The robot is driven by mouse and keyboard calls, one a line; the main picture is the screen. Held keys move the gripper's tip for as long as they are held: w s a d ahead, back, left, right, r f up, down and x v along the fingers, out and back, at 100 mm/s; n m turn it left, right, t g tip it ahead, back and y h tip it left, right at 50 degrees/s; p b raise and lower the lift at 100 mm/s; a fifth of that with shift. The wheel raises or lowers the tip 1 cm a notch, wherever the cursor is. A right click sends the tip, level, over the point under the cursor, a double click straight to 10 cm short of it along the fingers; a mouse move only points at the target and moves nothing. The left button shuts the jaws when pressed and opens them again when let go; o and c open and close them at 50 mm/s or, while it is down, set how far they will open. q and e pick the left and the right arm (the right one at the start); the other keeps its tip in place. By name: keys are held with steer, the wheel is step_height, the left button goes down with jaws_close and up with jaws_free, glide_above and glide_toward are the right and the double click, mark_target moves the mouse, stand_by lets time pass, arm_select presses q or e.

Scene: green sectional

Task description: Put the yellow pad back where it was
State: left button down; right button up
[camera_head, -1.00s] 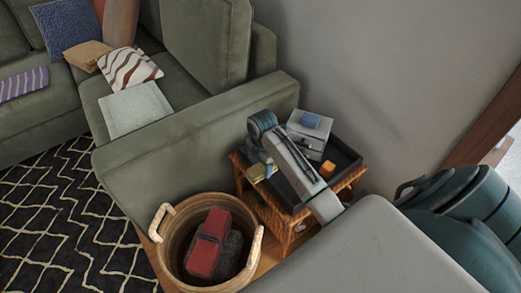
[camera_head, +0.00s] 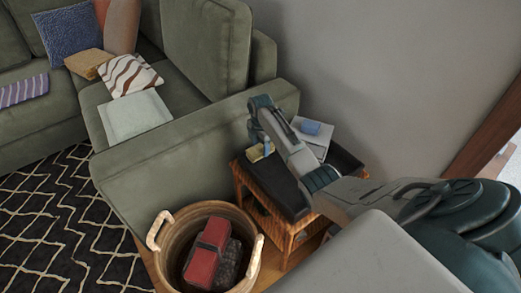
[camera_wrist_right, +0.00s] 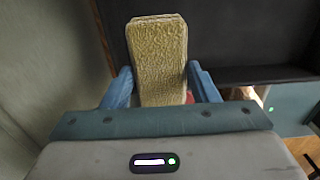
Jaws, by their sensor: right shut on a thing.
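The yellow pad (camera_wrist_right: 158,50) is upright between the blue fingers of my right gripper (camera_wrist_right: 162,88) in the right wrist view. The gripper is shut on it. In the head view the yellow pad (camera_head: 256,153) shows small beside the left edge of the black-topped side table (camera_head: 345,159), at the end of my right arm. Whether the pad touches the table cannot be told. My right forearm and wrist cover part of the tabletop. My left gripper is not in view.
A grey box (camera_head: 318,140) with a blue item (camera_head: 311,127) on it stands at the table's back. The green sofa arm (camera_head: 185,142) lies to the left. A wicker basket (camera_head: 168,236) holding a red item (camera_head: 207,252) stands in front. The wall is behind.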

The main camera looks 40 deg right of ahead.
steer(key=shift+f, duration=1)
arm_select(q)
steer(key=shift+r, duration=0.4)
arm_select(e)
steer(key=shift+f, duration=0.15)
steer(key=o, duration=0.9)
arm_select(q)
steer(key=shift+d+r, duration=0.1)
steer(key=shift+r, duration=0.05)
arm_select(e)
steer(key=shift+o, duration=0.2)
